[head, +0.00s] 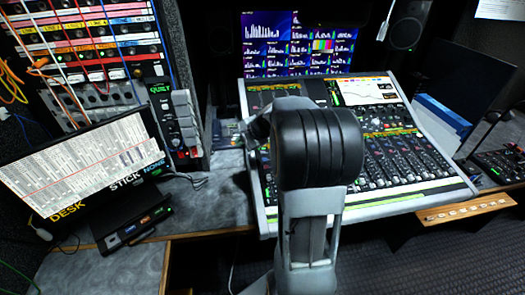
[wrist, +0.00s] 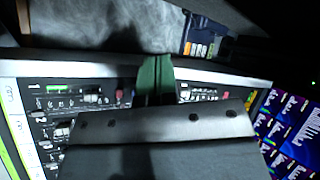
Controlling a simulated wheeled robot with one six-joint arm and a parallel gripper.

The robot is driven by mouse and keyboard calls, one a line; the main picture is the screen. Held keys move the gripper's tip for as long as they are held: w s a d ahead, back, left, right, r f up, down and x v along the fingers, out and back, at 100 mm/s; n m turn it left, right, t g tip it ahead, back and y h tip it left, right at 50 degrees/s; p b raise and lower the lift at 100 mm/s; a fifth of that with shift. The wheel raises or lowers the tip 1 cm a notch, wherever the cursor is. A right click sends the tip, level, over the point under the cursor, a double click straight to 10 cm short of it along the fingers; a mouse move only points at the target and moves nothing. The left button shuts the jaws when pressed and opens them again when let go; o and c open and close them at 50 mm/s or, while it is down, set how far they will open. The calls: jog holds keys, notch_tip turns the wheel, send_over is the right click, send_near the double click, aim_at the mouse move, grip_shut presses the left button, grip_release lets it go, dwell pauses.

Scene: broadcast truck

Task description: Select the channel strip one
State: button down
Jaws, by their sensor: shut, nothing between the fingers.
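The mixing console (head: 417,182) stands on the desk right of centre in the head view, with rows of faders, lit keys and a screen at its top right. My arm covers its left-middle part, and my gripper is hidden behind the arm there. In the wrist view, the closed fingers of my gripper (wrist: 154,72) are over the console's panel (wrist: 60,100), near its pale edge, with nothing between them. Whether they touch the panel I cannot tell.
A monitor wall (head: 290,50) stands behind the console. A patch rack with cables (head: 90,45) and a laptop-like screen (head: 85,160) are at the left. A blue folder stack (head: 440,115) and a smaller control panel (head: 500,165) are at the right. Some bare grey desk (head: 215,205) lies left of the console.

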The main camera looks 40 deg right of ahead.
jog(key=w+d+f+m+t+h, duration=0.1)
jog(key=w+d+f+m+t, duration=0.1)
jog(key=d+m, duration=0.4)
jog(key=w+d, duration=0.1)
jog(key=d, duration=0.4)
jog(key=shift+w+d, duration=0.15)
jog(key=shift+d, duration=0.1)
jog(key=shift+f, duration=0.2)
jog(key=b, duration=0.7)
send_over(263, 155)
jog(key=shift+a+f, duration=0.1)
jog(key=shift+f, duration=4.15)
jog(key=shift+f, duration=0.15)
jog(key=shift+f, duration=0.25)
jog(key=shift+f+b, duration=0.4)
jog(key=shift+b, duration=0.3)
jog(key=shift+r, duration=0.1)
jog(key=shift+r+p, duration=0.55)
jog(key=shift+r, duration=0.2)
